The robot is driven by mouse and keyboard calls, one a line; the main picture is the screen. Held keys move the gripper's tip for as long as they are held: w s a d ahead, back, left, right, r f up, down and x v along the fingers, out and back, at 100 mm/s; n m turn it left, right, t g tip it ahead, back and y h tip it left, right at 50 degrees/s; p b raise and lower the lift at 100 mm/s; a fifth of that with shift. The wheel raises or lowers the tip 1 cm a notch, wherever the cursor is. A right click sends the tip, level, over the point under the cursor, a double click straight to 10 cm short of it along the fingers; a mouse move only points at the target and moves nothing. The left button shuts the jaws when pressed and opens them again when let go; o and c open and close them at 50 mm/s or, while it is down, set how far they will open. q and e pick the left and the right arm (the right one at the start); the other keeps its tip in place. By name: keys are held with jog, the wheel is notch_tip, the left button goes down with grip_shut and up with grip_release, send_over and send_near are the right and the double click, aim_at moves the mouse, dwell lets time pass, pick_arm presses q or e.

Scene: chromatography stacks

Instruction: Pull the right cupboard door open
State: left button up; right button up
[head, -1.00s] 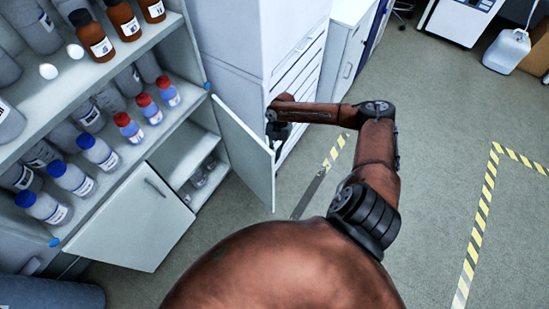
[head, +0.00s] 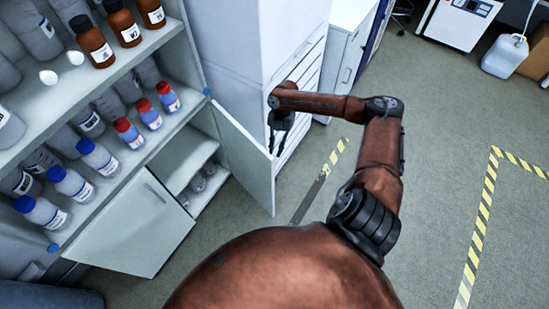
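The right cupboard door (head: 245,165) is a pale panel standing well open, swung out from the right side of the cabinet. Its handle does not show; its outer face is turned away from me. My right gripper (head: 277,137) is dark and hangs fingers down beside the door's free edge, on its outer side. The door edge hides part of the fingers. I cannot tell whether they touch the door or how wide they are apart. The left cupboard door (head: 135,222) is shut, with a grey bar handle (head: 155,190). My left gripper is out of view.
Shelves above hold bottles with blue caps (head: 85,146), red caps (head: 143,105) and brown glass (head: 122,22). Small glassware (head: 198,183) stands inside the open cupboard. A white drawer unit (head: 300,90) is close behind my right gripper. The floor (head: 430,180) at right is clear.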

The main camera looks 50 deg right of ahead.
jog(key=v, duration=0.5)
jog(key=shift+f, duration=0.1)
dwell(0.4)
jog(key=d+f+m+t+h, duration=0.15)
jog(key=f+m, duration=0.25)
jog(key=f, duration=0.6)
jog(key=d+f+m+t, duration=0.1)
jog(key=d+f+m, duration=0.25)
jog(key=f, duration=0.75)
jog(key=s+f+m+h, duration=0.1)
jog(key=s+f+m, duration=0.2)
jog(key=s+f, duration=0.3)
jog(key=s+f+m+h, duration=0.1)
jog(key=s+f+m, duration=0.25)
jog(key=f, duration=0.55)
jog(key=s+a+f+m, duration=0.1)
jog(key=s+f+m, duration=0.1)
jog(key=s+f, duration=0.65)
jog(key=s+a+f+m, duration=0.1)
jog(key=s+a+f, duration=0.2)
jog(key=s+a, duration=0.3)
jog(key=s+a+f+m, duration=0.2)
jog(key=s+a, duration=0.4)
jog(key=s, duration=0.7)
jog(key=s+a+f+m, duration=0.2)
jog(key=s+a+f, duration=0.2)
jog(key=s, duration=0.6)
jog(key=shift+a+h, duration=0.35)
jog(key=shift+a, duration=0.75)
